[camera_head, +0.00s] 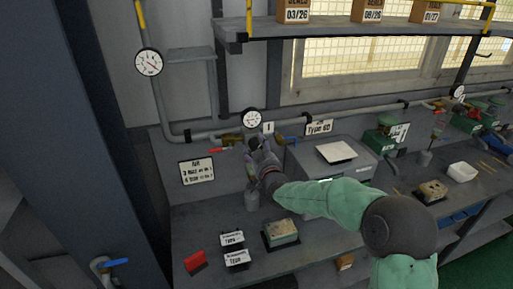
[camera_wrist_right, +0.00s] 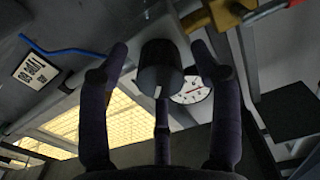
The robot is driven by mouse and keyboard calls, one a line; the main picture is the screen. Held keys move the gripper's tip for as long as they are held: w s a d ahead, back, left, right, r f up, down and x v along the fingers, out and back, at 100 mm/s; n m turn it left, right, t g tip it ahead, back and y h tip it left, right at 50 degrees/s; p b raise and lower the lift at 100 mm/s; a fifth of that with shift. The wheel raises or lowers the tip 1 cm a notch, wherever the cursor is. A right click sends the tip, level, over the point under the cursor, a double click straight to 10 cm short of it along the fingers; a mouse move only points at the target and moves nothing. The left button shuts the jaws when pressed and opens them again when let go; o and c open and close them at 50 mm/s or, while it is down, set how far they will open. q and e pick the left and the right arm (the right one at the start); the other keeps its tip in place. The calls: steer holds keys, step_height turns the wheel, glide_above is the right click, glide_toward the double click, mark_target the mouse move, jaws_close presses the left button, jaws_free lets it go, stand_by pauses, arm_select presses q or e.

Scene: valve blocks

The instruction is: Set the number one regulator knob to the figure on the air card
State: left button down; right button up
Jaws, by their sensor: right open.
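The air card (camera_head: 196,171) is a white sign on the back panel at the left; its small figures are too blurred to read surely. My right gripper (camera_head: 257,155) is at the number one regulator, below the round gauge (camera_head: 252,118) and the "1" tag (camera_head: 268,128), and mostly covers it in the head view. In the right wrist view the dark regulator knob (camera_wrist_right: 160,68), with a white mark, sits between the open fingers of the gripper (camera_wrist_right: 158,85). Gaps show beside it. The gauge (camera_wrist_right: 193,90) shows behind. My left gripper is in neither view.
A red-handled valve (camera_head: 218,150) and a blue-handled valve (camera_head: 290,140) flank the regulator on the pipe. A grey box (camera_head: 365,165) stands to the right. Sign blocks (camera_head: 234,258), a tan-topped block (camera_head: 281,232) and a red block (camera_head: 195,261) are on the bench.

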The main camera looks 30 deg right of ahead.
steer(key=shift+w, duration=0.2)
steer(key=c, duration=1.1)
steer(key=shift+c, duration=0.2)
steer(key=shift+f+m+b, duration=0.1)
steer(key=shift+m+b, duration=0.2)
steer(key=shift+b, duration=0.45)
steer(key=m+b, duration=1.2)
steer(key=b, duration=0.4)
steer(key=shift+m+b, duration=0.35)
steer(key=shift+m, duration=0.05)
steer(key=shift+d+m+b, duration=0.1)
steer(key=shift+m+b, duration=1.35)
steer(key=shift+m, duration=0.65)
